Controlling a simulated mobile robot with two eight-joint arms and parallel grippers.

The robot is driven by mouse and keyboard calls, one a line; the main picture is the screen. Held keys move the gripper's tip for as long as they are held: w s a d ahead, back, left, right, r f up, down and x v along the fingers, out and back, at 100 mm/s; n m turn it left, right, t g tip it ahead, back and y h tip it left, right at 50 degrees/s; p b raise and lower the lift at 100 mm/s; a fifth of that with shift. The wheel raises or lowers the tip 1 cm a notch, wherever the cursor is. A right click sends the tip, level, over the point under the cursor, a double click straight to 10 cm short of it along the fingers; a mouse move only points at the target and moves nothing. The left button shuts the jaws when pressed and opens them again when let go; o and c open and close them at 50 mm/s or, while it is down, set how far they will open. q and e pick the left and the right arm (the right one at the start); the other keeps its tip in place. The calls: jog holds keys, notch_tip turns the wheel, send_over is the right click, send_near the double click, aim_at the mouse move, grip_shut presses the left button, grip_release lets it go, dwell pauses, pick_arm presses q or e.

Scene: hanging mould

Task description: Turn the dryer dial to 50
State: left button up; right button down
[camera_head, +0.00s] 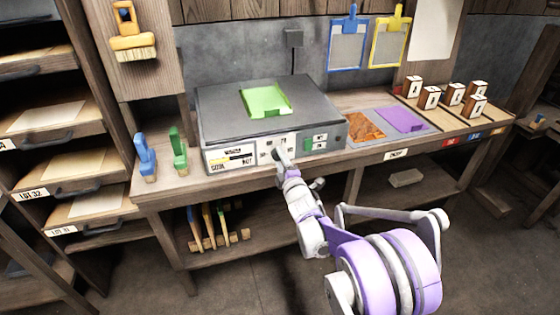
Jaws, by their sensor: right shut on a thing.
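The dryer (218,112) is a dark grey box on the workbench, with a pale front panel of labels and small controls. The dial (277,150) is in the middle of that panel and mostly hidden behind my right gripper. My right gripper (280,157) reaches up from the lower right and is shut on the dial. The dial's pointer and scale are too small and covered to read. My left gripper is not in view.
A green tray (265,99) lies on the dryer's top. Blue (145,158) and green (178,151) brushes stand left of it. Orange (366,126) and purple (401,120) sheets and several numbered wooden blocks are to its right. Drawers (60,120) line the left.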

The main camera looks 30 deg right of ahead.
jog(key=shift+n+b, duration=0.55)
jog(key=shift+n, duration=3.05)
jog(key=shift+c, duration=1.6)
grip_release()
jog(key=p+v, duration=0.1)
jog(key=v, duration=1)
jog(key=shift+w, duration=0.1)
